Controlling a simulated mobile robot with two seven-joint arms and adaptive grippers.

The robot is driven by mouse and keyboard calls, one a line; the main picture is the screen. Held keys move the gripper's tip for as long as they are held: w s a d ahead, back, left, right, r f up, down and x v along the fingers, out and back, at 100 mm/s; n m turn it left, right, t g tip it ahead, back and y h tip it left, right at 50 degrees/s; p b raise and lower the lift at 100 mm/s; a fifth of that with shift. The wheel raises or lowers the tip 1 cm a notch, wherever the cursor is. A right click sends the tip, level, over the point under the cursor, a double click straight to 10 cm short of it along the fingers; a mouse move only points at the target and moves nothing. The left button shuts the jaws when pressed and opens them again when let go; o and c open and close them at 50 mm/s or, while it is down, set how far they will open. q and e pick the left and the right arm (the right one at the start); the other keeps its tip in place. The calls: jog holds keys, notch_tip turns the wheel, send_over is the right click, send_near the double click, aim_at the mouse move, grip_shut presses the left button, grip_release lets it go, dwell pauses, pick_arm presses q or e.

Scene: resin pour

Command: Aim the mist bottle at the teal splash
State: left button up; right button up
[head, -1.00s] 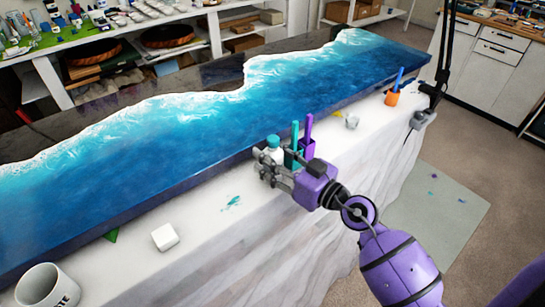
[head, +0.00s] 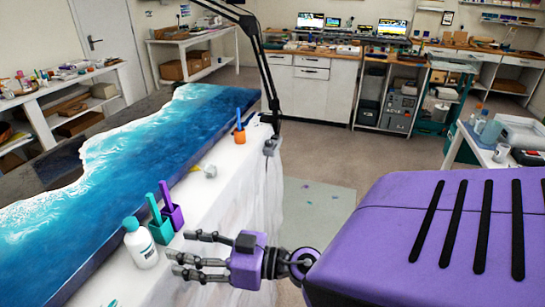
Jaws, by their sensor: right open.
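A white bottle with a teal cap (head: 141,247) stands upright on the pale cloth-covered table edge at the lower left; I take it for the mist bottle. My right gripper (head: 178,256) is open and empty, its fingers spread just right of the bottle and pointing toward it, apart from it as far as I can tell. A small part of the teal splash (head: 113,303) shows on the white cloth at the bottom edge of the view; the rest is cut off. My left gripper is out of view.
A teal cup (head: 161,231) and a purple cup (head: 174,217), each with a stick, stand just behind the bottle. An orange cup (head: 239,137) and a crumpled grey piece (head: 210,171) are farther back. The blue resin slab (head: 150,150) fills the left. A black lamp arm (head: 264,70) rises beyond.

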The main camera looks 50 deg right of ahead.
jog(key=s+d+f+m+g+h, duration=0.1)
jog(key=s+d+f+m+h, duration=0.25)
jog(key=f, duration=0.55)
jog(key=s+d+f+m+h, duration=0.1)
jog(key=s+f+m+h, duration=0.1)
jog(key=s+f+h, duration=0.45)
jog(key=s+a+f+g+y, duration=0.1)
jog(key=s+a+f+g, duration=0.25)
jog(key=s+f, duration=0.55)
jog(key=s+a+f+g, duration=0.3)
jog(key=s+f+g, duration=0.1)
jog(key=s+f, duration=0.4)
pick_arm(q)
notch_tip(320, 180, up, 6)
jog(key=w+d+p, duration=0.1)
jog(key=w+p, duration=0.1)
jog(key=p, duration=0.4)
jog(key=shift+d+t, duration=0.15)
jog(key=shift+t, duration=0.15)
pick_arm(e)
notch_tip(320, 180, up, 6)
jog(key=w+t, duration=0.1)
jog(key=w, duration=0.1)
jog(key=shift+a+y, duration=0.4)
jog(key=shift+a, duration=0.05)
